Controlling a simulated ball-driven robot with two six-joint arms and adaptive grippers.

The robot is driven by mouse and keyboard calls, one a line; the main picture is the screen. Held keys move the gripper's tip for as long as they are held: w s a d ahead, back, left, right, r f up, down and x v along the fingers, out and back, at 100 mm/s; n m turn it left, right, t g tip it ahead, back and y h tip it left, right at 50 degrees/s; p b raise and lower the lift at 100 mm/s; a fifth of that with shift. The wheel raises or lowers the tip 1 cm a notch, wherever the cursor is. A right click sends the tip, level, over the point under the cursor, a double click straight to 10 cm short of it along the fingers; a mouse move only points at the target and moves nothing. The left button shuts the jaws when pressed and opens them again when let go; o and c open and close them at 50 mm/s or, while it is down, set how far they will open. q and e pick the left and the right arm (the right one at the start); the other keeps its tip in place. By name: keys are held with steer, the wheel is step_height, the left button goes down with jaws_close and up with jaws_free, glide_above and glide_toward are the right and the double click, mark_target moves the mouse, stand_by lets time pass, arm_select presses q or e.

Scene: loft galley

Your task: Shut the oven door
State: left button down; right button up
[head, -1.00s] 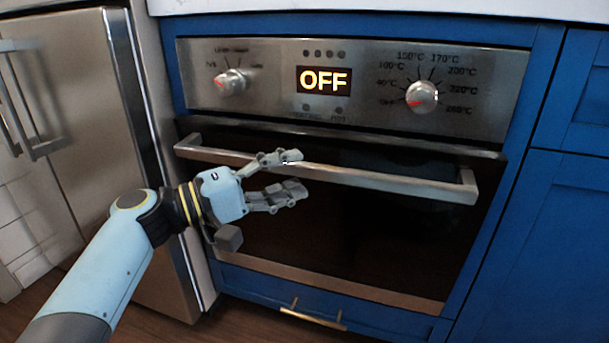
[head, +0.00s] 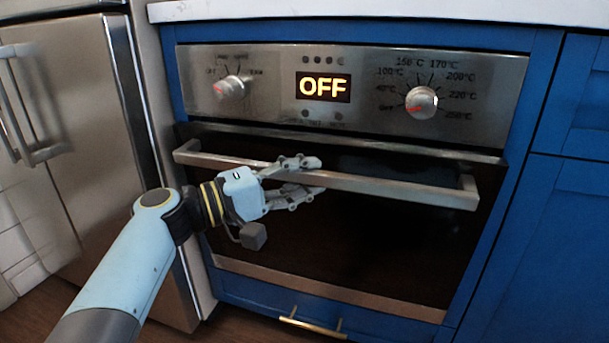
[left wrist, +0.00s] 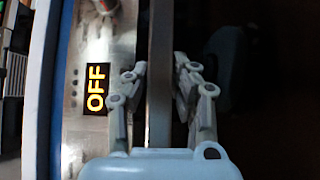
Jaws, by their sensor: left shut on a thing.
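The oven door (head: 350,235) is a dark glass panel with a steel lower edge, upright below the control panel. I cannot tell whether a small gap is left at its top. Its steel bar handle (head: 410,190) runs across the upper part. My left gripper (head: 316,177) is shut on the handle left of its middle, one finger above the bar and one below. In the left wrist view the handle (left wrist: 160,40) passes between the two fingers. My right gripper is out of view.
The control panel (head: 280,88) above has two knobs and a display reading OFF. A steel fridge (head: 75,150) stands close on the left beside my arm. Blue cabinets (head: 535,240) flank the right. A drawer with a brass handle (head: 312,327) sits below.

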mark_target(317, 157)
arm_select(q)
steer(key=shift+w, duration=0.1)
steer(key=shift+n+y, duration=0.4)
steer(key=shift+n, duration=0.1)
steer(key=w, duration=0.1)
steer(key=w+d+p, duration=0.1)
steer(key=w+r, duration=0.1)
steer(key=shift+w+d, duration=0.15)
steer(key=shift+w, duration=0.2)
steer(key=shift+w+g, duration=0.3)
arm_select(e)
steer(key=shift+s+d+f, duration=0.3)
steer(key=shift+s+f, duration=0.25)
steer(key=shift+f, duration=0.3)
arm_select(q)
steer(key=c, duration=1.1)
jaws_free()
steer(key=shift+w+d, duration=0.1)
steer(key=v, duration=1.2)
